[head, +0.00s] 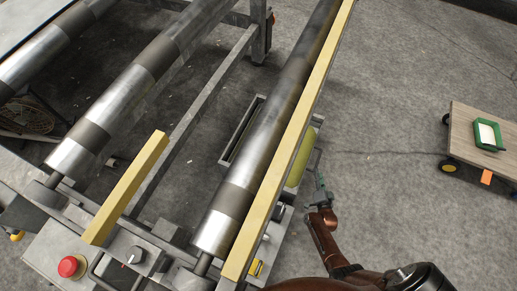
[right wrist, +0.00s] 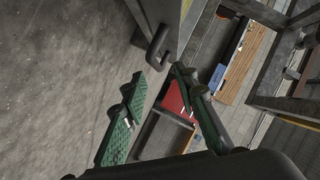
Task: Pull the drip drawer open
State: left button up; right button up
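The drip drawer (head: 318,121) is a grey, shallow tray under the long roller, with a yellow-green inside. The roller and a yellow rail hide its middle. In the right wrist view its grey front (right wrist: 172,14) carries a dark bar handle (right wrist: 158,42). My right gripper (head: 319,180) is beside the drawer's right side in the head view. In the right wrist view my right gripper (right wrist: 160,76) is open, its green-padded fingers apart and empty. The handle is just beyond the fingertips, roughly in line with the gap; I cannot tell whether they touch. My left gripper is out of view.
Steel rollers (head: 130,90) and a yellow rail (head: 290,150) stand above the drawer. A red button (head: 71,266) is at the lower left. The floor between is clear.

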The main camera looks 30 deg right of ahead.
aim_at(318, 160)
jog(key=shift+m+h, duration=0.5)
jog(key=shift+m, duration=0.3)
jog(key=b+x, duration=0.1)
jog(key=x, duration=0.2)
jog(key=b+x, duration=0.2)
jog(key=f+b+x, duration=0.1)
jog(key=b+x, duration=0.1)
jog(key=x, duration=0.1)
jog(key=shift+d+f, duration=0.1)
jog(key=shift+d, duration=0.25)
jog(key=shift+w+d+b, duration=0.3)
jog(key=shift+w+b, duration=0.1)
jog(key=shift+w, duration=0.05)
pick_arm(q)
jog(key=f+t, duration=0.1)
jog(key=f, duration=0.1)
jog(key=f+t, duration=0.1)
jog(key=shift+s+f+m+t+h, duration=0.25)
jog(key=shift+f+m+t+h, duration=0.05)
pick_arm(e)
jog(key=shift+w+d, duration=0.1)
jog(key=shift+w, duration=0.1)
jog(key=shift+c, duration=0.4)
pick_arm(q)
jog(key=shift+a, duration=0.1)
pick_arm(e)
grip_shut()
